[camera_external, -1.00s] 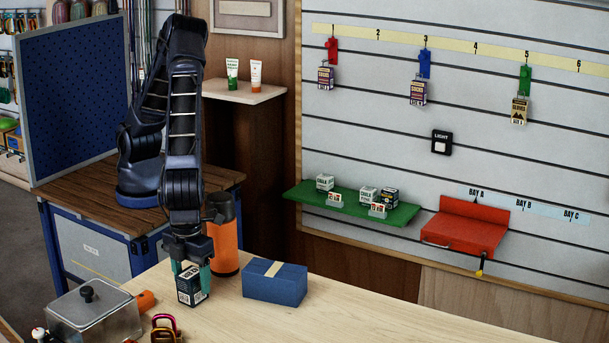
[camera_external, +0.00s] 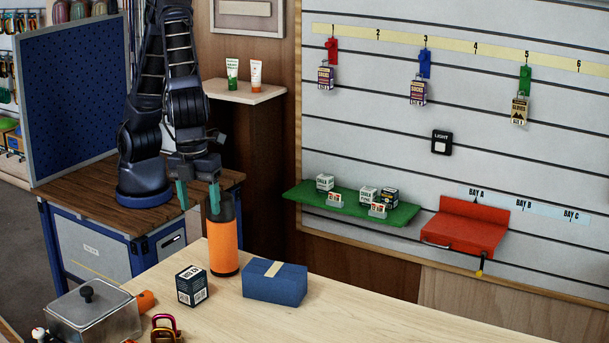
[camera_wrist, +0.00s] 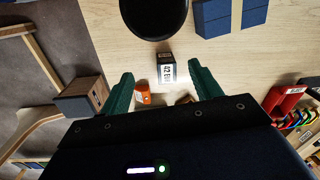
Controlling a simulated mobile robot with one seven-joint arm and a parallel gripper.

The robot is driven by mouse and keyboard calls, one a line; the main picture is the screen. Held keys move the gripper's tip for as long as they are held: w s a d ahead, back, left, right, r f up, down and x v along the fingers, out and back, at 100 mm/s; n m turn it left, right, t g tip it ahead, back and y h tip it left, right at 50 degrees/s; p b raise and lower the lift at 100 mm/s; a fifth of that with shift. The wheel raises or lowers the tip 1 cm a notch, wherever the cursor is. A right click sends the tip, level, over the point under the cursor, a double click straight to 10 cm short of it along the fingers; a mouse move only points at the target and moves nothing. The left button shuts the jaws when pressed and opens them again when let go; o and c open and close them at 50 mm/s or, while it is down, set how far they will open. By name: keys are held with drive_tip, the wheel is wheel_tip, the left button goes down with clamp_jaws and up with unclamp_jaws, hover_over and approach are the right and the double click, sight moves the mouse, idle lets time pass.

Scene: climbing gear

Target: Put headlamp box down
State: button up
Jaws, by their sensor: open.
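The headlamp box, a small dark box with white label faces (camera_external: 191,286), stands upright on the light wooden table between the metal pot and the blue box. My gripper (camera_external: 199,196) is open and empty, raised well above the box and apart from it, near the top of the orange bottle. In the wrist view, the dark box (camera_wrist: 166,68) shows on the table between and beyond the two green fingers of my gripper (camera_wrist: 161,88). Its label print is too small to read surely.
An orange bottle with a black top (camera_external: 224,243) stands close behind the dark box. A blue box (camera_external: 275,283) lies to the right, and a lidded metal pot (camera_external: 95,313) to the left. Carabiners (camera_external: 165,328) lie in front. The table's right part is clear.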

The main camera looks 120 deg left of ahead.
drive_tip(key=s+a+r+n+t, duration=0.1)
drive_tip(key=s+a+r+n, duration=0.3)
drive_tip(key=a, duration=0.4)
drive_tip(key=s+a+r+n, duration=0.1)
drive_tip(key=s+a+r, duration=0.4)
drive_tip(key=a, duration=0.4)
drive_tip(key=s+a+r+n+t, duration=0.1)
drive_tip(key=s+a+r+n, duration=0.25)
drive_tip(key=s+a, duration=0.4)
drive_tip(key=s+a+f+n+t, duration=0.1)
drive_tip(key=s+a+f+n, duration=0.1)
drive_tip(key=s+a+n, duration=0.2)
drive_tip(key=s+a+f+n, duration=0.1)
drive_tip(key=s+a+n, duration=0.2)
drive_tip(key=s+a, duration=0.8)
drive_tip(key=s, duration=0.7)
drive_tip(key=shift+a+f+n+t, duration=0.3)
drive_tip(key=shift+f+n+t, duration=0.05)
drive_tip(key=shift+t, duration=0.05)
